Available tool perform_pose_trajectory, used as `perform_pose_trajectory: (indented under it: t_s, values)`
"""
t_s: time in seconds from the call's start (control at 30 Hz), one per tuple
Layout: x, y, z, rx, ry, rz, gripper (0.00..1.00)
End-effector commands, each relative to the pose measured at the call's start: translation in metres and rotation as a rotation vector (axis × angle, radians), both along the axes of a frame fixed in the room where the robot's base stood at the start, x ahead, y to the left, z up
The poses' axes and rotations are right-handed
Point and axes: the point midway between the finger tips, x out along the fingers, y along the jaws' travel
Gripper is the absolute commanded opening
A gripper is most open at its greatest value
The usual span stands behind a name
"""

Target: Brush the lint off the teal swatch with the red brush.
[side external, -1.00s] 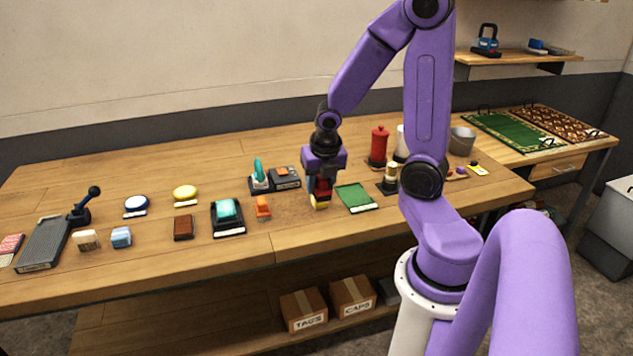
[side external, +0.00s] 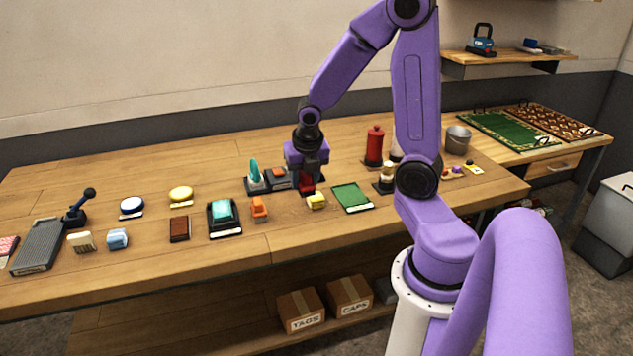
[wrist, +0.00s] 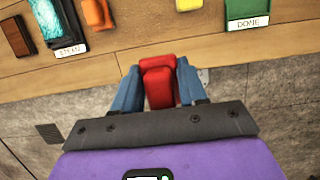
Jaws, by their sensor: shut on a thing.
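My gripper (side external: 306,181) is shut on the red brush (side external: 307,187), above the table behind the yellow block. In the wrist view my gripper (wrist: 160,85) has its blue fingers on both sides of the red brush (wrist: 159,82). The brush's lower end is hidden. The teal swatch (side external: 223,211) lies on a black holder (side external: 226,233) with a white label, left of and nearer than my gripper. The swatch (wrist: 46,22) is at the upper left in the wrist view. Its surface looks mottled; I cannot make out lint clearly.
An orange block (side external: 259,209) stands between the swatch and my gripper. The yellow block (side external: 316,201) and a green tray (side external: 351,195), labelled DONE in the wrist view, are to the right. A dark brown block (side external: 180,229) is left of the swatch. A grey-black stand (side external: 280,180) is close behind.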

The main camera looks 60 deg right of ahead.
Motion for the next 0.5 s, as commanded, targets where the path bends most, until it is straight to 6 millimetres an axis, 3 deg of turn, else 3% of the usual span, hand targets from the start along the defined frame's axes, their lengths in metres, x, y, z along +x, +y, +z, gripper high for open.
perform_pose_trajectory:
  t_s: [0.2,0.5]
  values:
    - [0.070,0.004,0.004,-0.010,-0.003,-0.005,0.18]
    - [0.157,0.012,0.002,-0.012,0.000,-0.008,0.18]
